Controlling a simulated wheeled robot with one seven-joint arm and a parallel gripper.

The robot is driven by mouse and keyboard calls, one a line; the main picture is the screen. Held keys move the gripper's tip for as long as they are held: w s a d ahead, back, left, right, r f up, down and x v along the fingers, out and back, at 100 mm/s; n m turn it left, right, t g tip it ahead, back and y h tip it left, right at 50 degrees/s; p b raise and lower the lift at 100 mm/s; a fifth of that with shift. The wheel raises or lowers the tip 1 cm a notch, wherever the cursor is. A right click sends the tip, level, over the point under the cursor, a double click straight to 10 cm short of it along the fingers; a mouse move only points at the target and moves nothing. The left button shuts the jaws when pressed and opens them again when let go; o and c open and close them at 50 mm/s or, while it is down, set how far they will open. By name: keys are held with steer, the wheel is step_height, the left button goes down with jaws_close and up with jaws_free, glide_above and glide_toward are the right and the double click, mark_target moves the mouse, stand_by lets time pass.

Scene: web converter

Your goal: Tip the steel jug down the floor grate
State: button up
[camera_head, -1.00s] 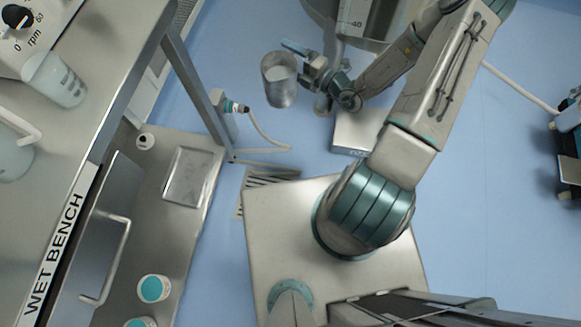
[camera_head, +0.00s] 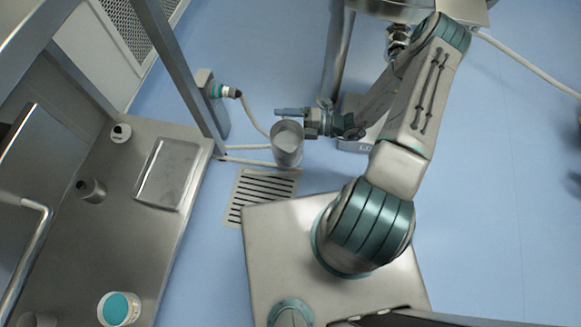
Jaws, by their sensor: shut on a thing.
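The steel jug (camera_head: 288,145) is a grey cylinder with pale contents showing at its top. It is upright or nearly so, just above and to the right of the floor grate in the picture. My gripper (camera_head: 300,122) is shut on the jug's upper right side; the finger contact is small and partly hidden. The floor grate (camera_head: 262,192) is a slotted rectangle in the blue floor, mostly uncovered, beside my base. How high the jug is above the floor I cannot tell exactly.
A steel bench with a lower shelf (camera_head: 135,215) stands at the left, holding a flat tray (camera_head: 168,172) and a teal-lidded tub (camera_head: 118,309). A hose (camera_head: 252,117) runs from a connector on the bench leg. A steel stand leg (camera_head: 338,55) rises behind my gripper.

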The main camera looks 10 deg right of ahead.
steer(key=s+f+n+g+b, duration=0.1)
steer(key=s+f+g+b, duration=0.1)
steer(key=f, duration=0.5)
steer(key=s+f+n+g+b, duration=0.2)
steer(key=s+f+g+b, duration=0.1)
steer(key=f+b, duration=0.3)
step_height(320, 180, down, 2)
steer(key=shift+s+f, duration=0.1)
steer(key=shift+s, duration=0.3)
steer(key=shift+f, duration=0.2)
steer(key=shift+a+f+h+p, duration=0.25)
steer(key=shift+f+h+p, duration=0.15)
steer(key=shift+f+h, duration=0.6)
steer(key=shift+a+f+h+p, duration=0.3)
steer(key=shift+f+h, duration=0.4)
steer(key=shift+f, duration=0.45)
steer(key=shift+f+h, duration=0.3)
